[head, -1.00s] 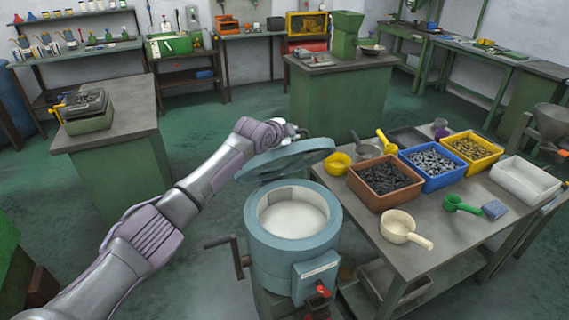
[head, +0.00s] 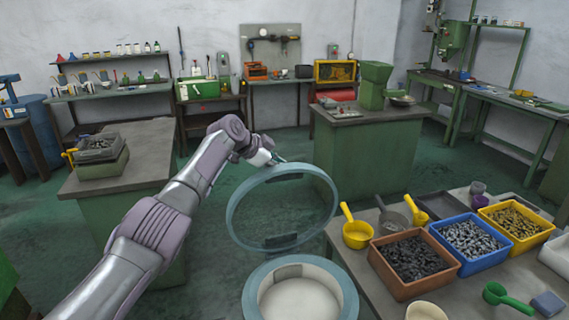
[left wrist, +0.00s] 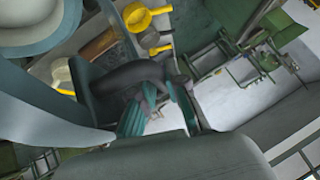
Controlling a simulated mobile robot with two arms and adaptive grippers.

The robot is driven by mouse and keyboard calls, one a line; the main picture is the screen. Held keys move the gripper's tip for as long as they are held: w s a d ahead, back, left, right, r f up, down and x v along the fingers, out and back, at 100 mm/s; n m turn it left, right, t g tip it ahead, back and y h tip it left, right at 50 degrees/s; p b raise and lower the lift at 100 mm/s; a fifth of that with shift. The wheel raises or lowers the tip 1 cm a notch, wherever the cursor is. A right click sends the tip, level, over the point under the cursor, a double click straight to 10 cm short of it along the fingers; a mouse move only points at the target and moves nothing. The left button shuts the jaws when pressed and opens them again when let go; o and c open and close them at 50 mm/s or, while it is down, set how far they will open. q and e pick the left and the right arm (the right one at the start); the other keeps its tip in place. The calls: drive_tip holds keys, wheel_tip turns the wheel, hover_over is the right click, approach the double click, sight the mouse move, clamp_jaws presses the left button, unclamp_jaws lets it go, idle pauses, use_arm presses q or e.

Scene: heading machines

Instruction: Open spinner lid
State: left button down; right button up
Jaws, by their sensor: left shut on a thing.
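The spinner (head: 346,284) is a pale blue drum with an open top and a whitish interior; its lower part is cut off by the frame's bottom edge. Its round lid (head: 233,212) stands steeply tilted above the drum's back side, swung well open, and the floor shows through its middle. My left gripper (head: 272,160) is shut at the lid's upper edge; its fingertips are small and partly hidden in the head view. In the left wrist view the gripper's fingers (left wrist: 158,112) show close up, with a blue-grey curved surface at left. My right gripper is not in view.
A table at right holds a brown bin (head: 413,288), a blue bin (head: 468,268) and a yellow bin (head: 510,245) of metal parts, plus scoops such as a yellow one (head: 357,235). Green cabinets (head: 370,155) stand behind. Open floor lies behind the lid.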

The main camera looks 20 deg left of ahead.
use_arm(q)
drive_tip(key=c, duration=1.5)
unclamp_jaws()
drive_tip(key=shift+s+f, duration=0.1)
drive_tip(key=shift+f, duration=0.15)
drive_tip(key=shift+o, duration=0.3)
drive_tip(key=v, duration=1.1)
drive_tip(key=shift+a+r, duration=0.2)
drive_tip(key=shift+r, duration=0.15)
drive_tip(key=shift+s, duration=0.15)
